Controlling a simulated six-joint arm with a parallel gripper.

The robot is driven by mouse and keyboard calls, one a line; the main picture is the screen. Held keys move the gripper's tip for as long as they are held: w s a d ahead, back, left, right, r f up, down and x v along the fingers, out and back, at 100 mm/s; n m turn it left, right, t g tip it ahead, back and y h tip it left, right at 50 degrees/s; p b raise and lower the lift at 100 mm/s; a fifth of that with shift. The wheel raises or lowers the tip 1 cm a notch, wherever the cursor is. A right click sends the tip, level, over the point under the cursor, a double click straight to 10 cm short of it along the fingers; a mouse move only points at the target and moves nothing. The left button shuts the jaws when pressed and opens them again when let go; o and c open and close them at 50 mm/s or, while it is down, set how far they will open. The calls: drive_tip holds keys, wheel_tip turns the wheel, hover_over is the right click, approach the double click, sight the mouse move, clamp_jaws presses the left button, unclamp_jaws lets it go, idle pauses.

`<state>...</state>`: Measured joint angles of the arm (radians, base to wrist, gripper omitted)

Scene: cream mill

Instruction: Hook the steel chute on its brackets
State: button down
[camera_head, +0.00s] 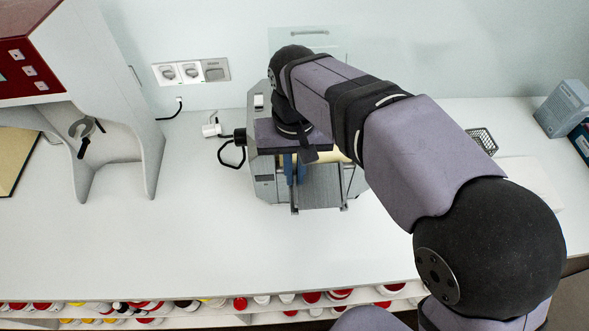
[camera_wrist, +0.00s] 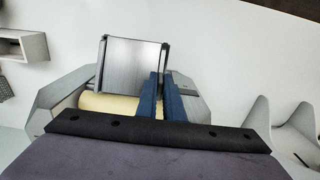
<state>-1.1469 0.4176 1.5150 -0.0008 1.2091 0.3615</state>
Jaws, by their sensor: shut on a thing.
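The steel chute (camera_head: 321,187) is a flat grey tray with raised dark side walls. It lies at the front of the mill (camera_head: 263,165), which stands against the back wall. In the wrist view the chute (camera_wrist: 133,66) reaches out past the cream roller (camera_wrist: 118,104). My gripper (camera_wrist: 161,80) has two blue fingers close together, shut on one side wall of the chute. In the head view my gripper (camera_head: 294,170) comes down from above at the chute's left side. I cannot tell whether the chute rests on its brackets; my fingers and palm hide part of that edge.
A black hand crank (camera_head: 231,152) sticks out left of the mill. White sockets (camera_head: 191,71) are on the wall, with a plug and cable below. A wire basket (camera_head: 482,140) stands at the right. The counter (camera_head: 200,235) in front is clear. Jars fill the shelf below.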

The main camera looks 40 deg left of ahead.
drive_tip(key=shift+f, duration=0.7)
idle(1.8)
drive_tip(key=c, duration=1.8)
unclamp_jaws()
drive_tip(key=shift+r+b, duration=0.85)
drive_tip(key=shift+r, duration=2.85)
